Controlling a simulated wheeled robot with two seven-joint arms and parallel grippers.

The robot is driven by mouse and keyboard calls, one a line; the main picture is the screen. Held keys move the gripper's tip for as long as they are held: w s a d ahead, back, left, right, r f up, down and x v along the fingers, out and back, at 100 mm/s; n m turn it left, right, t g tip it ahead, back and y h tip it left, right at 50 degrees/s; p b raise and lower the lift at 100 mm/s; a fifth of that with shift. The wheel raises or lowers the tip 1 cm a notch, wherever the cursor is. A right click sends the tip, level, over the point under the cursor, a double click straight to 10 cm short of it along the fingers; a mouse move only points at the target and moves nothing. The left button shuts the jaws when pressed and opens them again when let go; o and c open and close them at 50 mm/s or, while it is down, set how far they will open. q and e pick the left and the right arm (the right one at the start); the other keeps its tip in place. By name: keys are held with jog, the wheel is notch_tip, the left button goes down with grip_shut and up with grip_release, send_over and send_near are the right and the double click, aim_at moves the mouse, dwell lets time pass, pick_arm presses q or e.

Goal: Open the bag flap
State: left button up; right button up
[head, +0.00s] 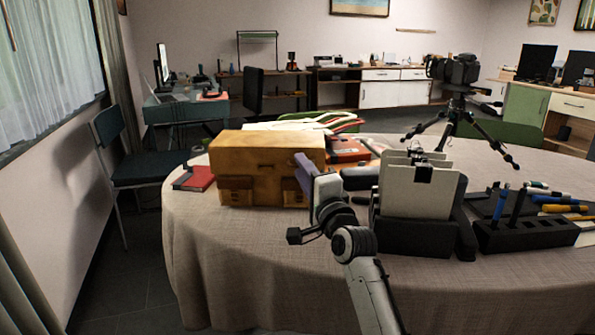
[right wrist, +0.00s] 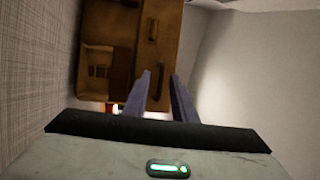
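The brown leather bag (head: 262,150) stands on the round table with its flap down over the front, above two front pockets. In the right wrist view the bag (right wrist: 122,45) appears turned sideways, with a pocket and a dark handle-like piece on it. My right gripper (head: 303,170) is in front of the bag's right end and hides part of the right pocket. Whether the fingertips touch the bag cannot be told. My left gripper is not in view.
A red book (head: 194,178) lies left of the bag on the cloth-covered table (head: 215,255). A dark holder with upright white cards (head: 418,190) stands close to the right of my arm. A pen holder (head: 525,232) and a camera tripod (head: 455,110) are farther right.

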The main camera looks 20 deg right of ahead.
grip_shut()
dwell(1.4)
